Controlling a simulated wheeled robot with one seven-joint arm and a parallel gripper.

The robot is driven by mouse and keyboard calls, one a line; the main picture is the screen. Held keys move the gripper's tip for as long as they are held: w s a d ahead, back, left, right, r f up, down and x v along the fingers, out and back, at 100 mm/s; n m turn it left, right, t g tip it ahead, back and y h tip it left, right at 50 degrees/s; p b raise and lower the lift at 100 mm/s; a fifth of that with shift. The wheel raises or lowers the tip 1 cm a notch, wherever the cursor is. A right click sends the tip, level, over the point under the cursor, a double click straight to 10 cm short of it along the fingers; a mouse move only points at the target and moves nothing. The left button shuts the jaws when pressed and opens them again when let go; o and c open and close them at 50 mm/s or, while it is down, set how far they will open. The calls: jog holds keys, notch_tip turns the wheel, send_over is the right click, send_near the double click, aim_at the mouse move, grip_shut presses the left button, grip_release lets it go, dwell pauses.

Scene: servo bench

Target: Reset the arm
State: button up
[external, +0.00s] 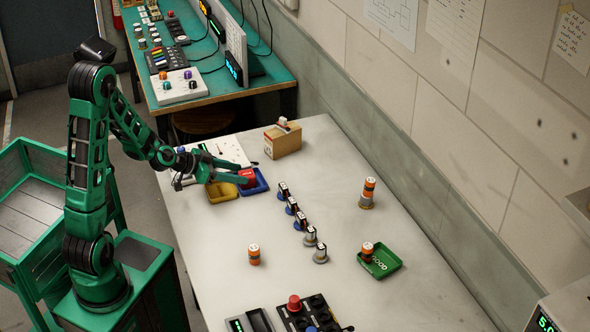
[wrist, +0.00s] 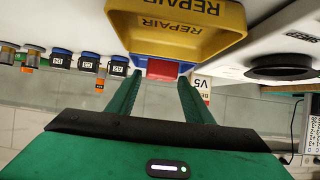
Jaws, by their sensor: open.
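My gripper (external: 229,172) is at the far left end of the white bench, its arm reaching out from the left. It is open in the wrist view (wrist: 158,84), with the two green fingers apart and nothing held between them. A red block (external: 248,177) sits at the blue tray (external: 263,186), close to the fingertips. In the wrist view the red block (wrist: 162,69) shows beyond and between the fingertips. Whether a finger touches it, I cannot tell.
A yellow REPAIR tray (external: 218,192) lies beside the blue tray. A cardboard box (external: 283,141) stands behind. Several servo-like parts (external: 301,221) form a row mid-bench. A green tray (external: 380,262) holds an orange cylinder. Open bench surface lies left of the row.

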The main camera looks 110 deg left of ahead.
jog(key=shift+v, duration=1.05)
